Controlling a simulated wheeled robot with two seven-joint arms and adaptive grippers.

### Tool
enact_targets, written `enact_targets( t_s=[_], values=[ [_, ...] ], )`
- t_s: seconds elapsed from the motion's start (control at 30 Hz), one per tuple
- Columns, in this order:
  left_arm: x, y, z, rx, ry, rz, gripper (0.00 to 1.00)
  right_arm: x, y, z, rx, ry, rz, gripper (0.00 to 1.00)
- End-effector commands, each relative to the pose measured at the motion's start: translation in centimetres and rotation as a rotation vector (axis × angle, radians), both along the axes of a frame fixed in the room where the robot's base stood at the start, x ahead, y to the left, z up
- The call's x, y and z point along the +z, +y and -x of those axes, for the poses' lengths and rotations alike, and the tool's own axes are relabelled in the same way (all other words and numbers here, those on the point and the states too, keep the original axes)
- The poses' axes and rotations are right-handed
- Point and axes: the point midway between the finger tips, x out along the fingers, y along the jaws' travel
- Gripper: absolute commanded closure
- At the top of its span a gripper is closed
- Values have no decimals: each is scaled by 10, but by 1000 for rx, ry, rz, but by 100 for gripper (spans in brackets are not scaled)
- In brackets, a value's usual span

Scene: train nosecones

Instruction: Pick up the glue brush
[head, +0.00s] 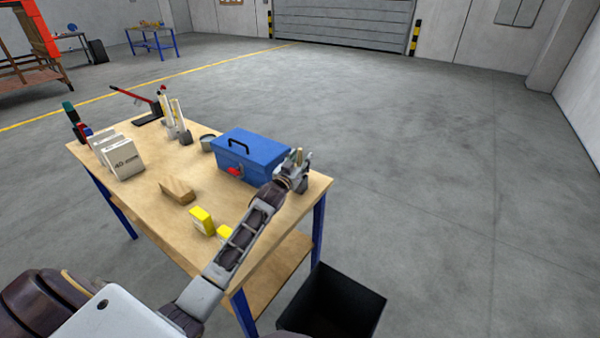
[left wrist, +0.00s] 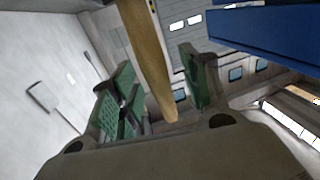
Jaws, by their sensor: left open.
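The glue brush shows as a tan wooden handle (left wrist: 150,55) in the left wrist view, and a small bit of its handle (head: 299,156) shows in the head view. Its bristle end is out of sight. My left gripper (head: 298,163) is at the right end of the workbench, beside the blue toolbox (head: 262,147). In the left wrist view its green-padded fingers (left wrist: 160,80) stand apart, one on each side of the handle. I cannot tell whether either pad touches it. My right gripper is not in view.
The wooden workbench (head: 160,215) also holds a wood block (head: 178,190), yellow boxes (head: 202,220), white boxes (head: 123,158), a can (head: 207,142) and a red-handled tool (head: 135,97). A black bin (head: 340,305) stands on the floor at its near right. Floor to the right is clear.

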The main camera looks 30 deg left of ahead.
Motion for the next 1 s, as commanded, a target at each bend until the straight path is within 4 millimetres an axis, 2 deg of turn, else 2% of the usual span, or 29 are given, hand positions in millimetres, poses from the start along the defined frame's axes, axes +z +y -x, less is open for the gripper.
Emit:
enact_targets(
  t_s=[0.43, 0.77, 0.8, 1.0],
  values=[
    [0, 0, 0, 0, 1, 0, 55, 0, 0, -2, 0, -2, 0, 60],
    [0, 0, 0, 0, 1, 0, 98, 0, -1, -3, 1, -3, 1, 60],
    [-1, 0, 0, 0, 1, 0, 100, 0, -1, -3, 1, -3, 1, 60],
    [0, 0, 0, 0, 0, 0, 100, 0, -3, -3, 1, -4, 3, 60]
  ],
)
